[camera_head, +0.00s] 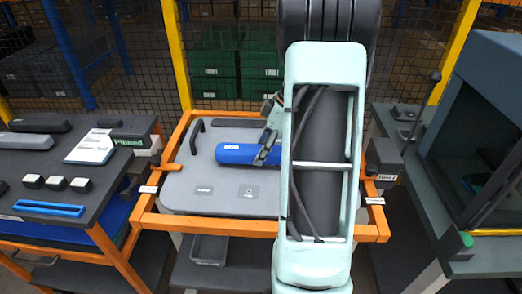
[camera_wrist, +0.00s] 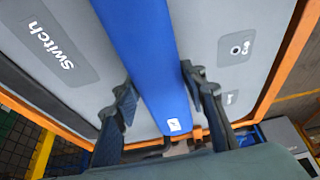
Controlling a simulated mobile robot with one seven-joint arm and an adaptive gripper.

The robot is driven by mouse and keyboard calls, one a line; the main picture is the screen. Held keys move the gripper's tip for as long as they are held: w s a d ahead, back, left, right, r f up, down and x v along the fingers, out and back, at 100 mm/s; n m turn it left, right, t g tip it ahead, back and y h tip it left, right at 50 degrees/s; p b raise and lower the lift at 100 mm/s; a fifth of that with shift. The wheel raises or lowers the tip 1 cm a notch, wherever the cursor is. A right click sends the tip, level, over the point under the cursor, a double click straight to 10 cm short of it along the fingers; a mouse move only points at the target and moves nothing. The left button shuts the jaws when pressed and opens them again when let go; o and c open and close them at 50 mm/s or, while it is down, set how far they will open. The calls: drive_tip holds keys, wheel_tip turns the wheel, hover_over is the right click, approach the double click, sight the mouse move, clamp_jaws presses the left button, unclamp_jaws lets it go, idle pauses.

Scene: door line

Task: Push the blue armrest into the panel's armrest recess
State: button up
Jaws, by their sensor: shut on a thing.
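The blue armrest (camera_head: 232,154) lies lengthwise across the grey door panel (camera_head: 180,195), level with it in the head view. My gripper (camera_head: 268,148) is shut on the armrest near its right part. In the wrist view the armrest (camera_wrist: 150,50) runs between the two fingers of my gripper (camera_wrist: 165,105). The armrest hides the recess, and I cannot tell whether it is seated or only above the panel. My arm hides the panel's right part in the head view.
An orange frame (camera_head: 215,226) holds the panel. A black handle (camera_head: 194,135) stands at the panel's left. A dark table (camera_head: 70,165) at left bears small parts and a blue strip (camera_head: 48,208). A dark cabinet (camera_head: 470,100) stands at right.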

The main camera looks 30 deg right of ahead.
drive_tip(key=shift+f+b, duration=0.95)
drive_tip(key=shift+b, duration=0.25)
idle(1.0)
drive_tip(key=o, duration=1.3)
drive_tip(key=shift+o, duration=0.2)
drive_tip(key=v, duration=1.2)
drive_tip(key=shift+r, duration=0.1)
